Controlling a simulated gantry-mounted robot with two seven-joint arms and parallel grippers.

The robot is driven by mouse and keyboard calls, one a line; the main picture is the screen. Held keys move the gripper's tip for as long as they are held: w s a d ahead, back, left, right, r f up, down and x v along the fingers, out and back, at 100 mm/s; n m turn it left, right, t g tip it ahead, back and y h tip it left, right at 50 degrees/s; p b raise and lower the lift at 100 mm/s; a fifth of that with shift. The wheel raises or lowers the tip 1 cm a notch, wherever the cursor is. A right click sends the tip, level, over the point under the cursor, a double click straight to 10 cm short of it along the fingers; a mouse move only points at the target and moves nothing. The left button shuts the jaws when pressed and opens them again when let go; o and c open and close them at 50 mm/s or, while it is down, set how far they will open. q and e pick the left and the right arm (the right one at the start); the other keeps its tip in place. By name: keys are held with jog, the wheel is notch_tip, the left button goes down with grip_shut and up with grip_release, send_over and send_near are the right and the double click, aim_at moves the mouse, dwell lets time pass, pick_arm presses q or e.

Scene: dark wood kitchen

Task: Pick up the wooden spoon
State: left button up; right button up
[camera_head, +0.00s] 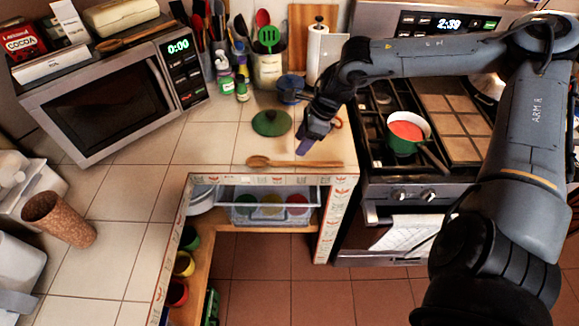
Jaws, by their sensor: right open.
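A wooden spoon (296,163) lies flat on the tiled counter near its front edge, with its bowl to the left and its handle to the right. My right gripper (304,147) is open and empty just above the handle side of the spoon; I cannot tell its exact height. A second wooden spoon (139,36) lies on top of the microwave. My left gripper is not in view.
A green lid (271,123) lies behind the spoon. A blue pot (290,89) and utensil holders (267,70) stand further back. The stove (440,110) with a green pan (406,132) is at the right. The microwave (115,95) and a cork-like cup (59,219) are at the left.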

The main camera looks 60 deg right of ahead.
aim_at(288, 163)
jog(key=x, duration=0.4)
jog(key=shift+f+b, duration=0.1)
jog(key=shift+b, duration=0.2)
jog(key=x, duration=0.1)
jog(key=b+x, duration=0.1)
jog(key=x, duration=0.1)
jog(key=shift+d+f, duration=0.25)
jog(key=shift+f, duration=0.15)
jog(key=shift+b+x, duration=0.55)
jog(key=shift+x, duration=0.2)
jog(key=shift+w, duration=0.1)
grip_shut()
